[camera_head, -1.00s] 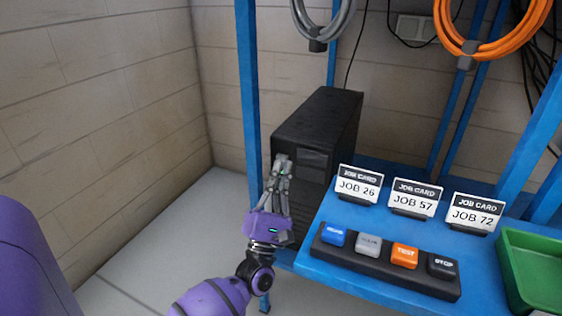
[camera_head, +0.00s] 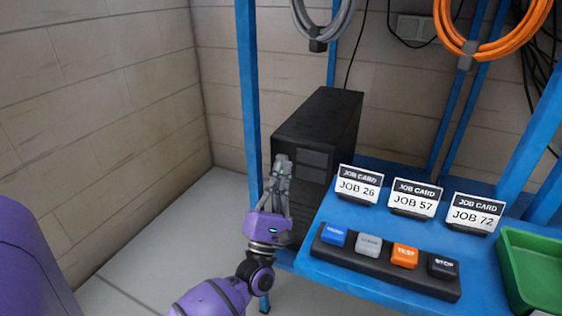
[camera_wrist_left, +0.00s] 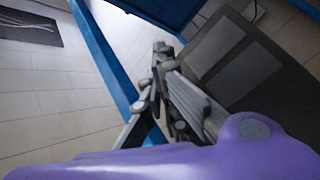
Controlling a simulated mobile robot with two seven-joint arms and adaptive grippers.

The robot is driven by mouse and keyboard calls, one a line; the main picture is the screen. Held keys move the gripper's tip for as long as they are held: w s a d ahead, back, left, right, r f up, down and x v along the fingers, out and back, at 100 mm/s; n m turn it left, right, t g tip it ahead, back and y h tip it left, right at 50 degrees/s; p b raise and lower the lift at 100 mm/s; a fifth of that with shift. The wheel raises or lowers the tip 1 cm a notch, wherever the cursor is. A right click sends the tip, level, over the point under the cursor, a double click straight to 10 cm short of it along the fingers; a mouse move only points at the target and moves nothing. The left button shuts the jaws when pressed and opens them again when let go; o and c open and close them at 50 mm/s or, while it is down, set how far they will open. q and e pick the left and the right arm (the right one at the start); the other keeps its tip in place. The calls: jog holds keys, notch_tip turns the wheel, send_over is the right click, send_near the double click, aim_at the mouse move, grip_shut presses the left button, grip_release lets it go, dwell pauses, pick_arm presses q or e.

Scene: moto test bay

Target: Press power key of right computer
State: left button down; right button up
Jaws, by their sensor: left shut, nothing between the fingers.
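In the left wrist view, the shut fingers (camera_wrist_left: 162,52) point up beside the dark tower front (camera_wrist_left: 245,60). I cannot make out the power key. I cannot tell whether the fingertips touch the tower. My right gripper is not in view.
A blue post (camera_head: 248,100) rises close left of my left gripper. The blue bench (camera_head: 318,271) holds a button strip (camera_head: 385,268), several job-card stands and a green tray (camera_head: 530,270). Grey cable (camera_head: 325,25) and orange cable (camera_head: 490,40) hang above. The floor at left is clear.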

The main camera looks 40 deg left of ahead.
pick_arm(q)
jog(key=shift+w, duration=0.15)
jog(key=shift+w+a, duration=0.1)
jog(key=shift+w, duration=0.15)
jog(key=shift+w+a+b, duration=0.1)
jog(key=shift+w+b, duration=0.35)
dwell(0.7)
jog(key=shift+s, duration=0.1)
jog(key=shift+s+d+p, duration=0.2)
jog(key=shift+s+p, duration=0.1)
jog(key=shift+s, duration=0.5)
jog(key=s, duration=0.2)
jog(key=s+d+p, duration=0.1)
jog(key=s, duration=0.2)
jog(key=shift+d, duration=0.1)
jog(key=shift+w, duration=0.1)
dwell(0.9)
